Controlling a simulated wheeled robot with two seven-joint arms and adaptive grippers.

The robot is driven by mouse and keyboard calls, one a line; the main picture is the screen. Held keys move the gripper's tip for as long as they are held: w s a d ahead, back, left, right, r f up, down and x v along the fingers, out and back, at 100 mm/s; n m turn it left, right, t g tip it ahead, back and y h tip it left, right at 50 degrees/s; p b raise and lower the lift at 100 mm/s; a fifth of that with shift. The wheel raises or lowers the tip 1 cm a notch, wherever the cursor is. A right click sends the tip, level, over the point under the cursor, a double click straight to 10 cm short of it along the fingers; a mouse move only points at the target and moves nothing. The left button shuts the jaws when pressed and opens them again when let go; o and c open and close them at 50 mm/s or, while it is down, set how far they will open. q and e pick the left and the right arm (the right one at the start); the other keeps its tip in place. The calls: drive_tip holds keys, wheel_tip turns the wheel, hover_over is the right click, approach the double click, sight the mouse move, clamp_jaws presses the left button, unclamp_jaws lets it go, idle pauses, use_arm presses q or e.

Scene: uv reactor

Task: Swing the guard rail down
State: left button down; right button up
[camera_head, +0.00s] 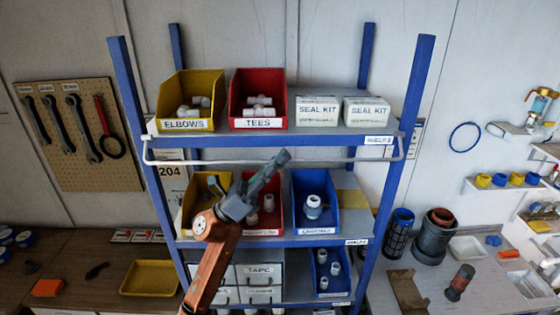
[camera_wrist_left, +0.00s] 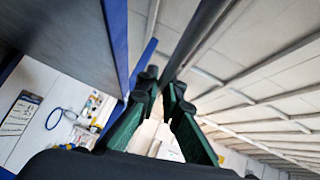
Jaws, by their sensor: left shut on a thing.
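The guard rail (camera_head: 345,160) is a thin pale bar across the front of the blue shelving rack, just below the top shelf's edge, with its ends bent up at the two front posts. My left gripper (camera_head: 280,160) reaches up from below and is shut on the rail near its middle. In the left wrist view the rail (camera_wrist_left: 198,35) runs as a dark bar down to the green fingers (camera_wrist_left: 163,84), which close around it. The fingers hide a short piece of the rail. My right gripper is not in view.
The top shelf holds a yellow elbows bin (camera_head: 190,95), a red tees bin (camera_head: 257,95) and two seal kit boxes (camera_head: 318,110). A blue bin (camera_head: 315,205) stands on the shelf below, right of my arm. Workbenches flank the rack.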

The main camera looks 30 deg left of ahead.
use_arm(q)
drive_tip(key=shift+d+n, duration=0.1)
drive_tip(key=shift+n, duration=0.2)
idle(0.4)
drive_tip(key=shift+s+r+n+t+y+p, duration=0.15)
drive_tip(key=shift+r+n+t+y+p, duration=0.1)
drive_tip(key=shift+n+t+y+p, duration=0.55)
drive_tip(key=shift+s+d+r+n+y+p, duration=0.15)
drive_tip(key=shift+r+n+y+p, duration=0.8)
drive_tip(key=shift+n+y+p, duration=1.1)
drive_tip(key=shift+s+d+r+n+y+p, duration=0.2)
drive_tip(key=shift+r+n+y+p, duration=0.9)
drive_tip(key=shift+n+y, duration=1.65)
drive_tip(key=shift+s+r+n+y+p, duration=0.25)
drive_tip(key=shift+r+n+y+p, duration=0.55)
drive_tip(key=shift+n+y+p, duration=1.65)
drive_tip(key=shift+n+h+b, duration=0.65)
drive_tip(key=shift+n+h, duration=0.2)
drive_tip(key=shift+h, duration=0.1)
drive_tip(key=c, duration=2.1)
unclamp_jaws()
drive_tip(key=shift+a, duration=0.1)
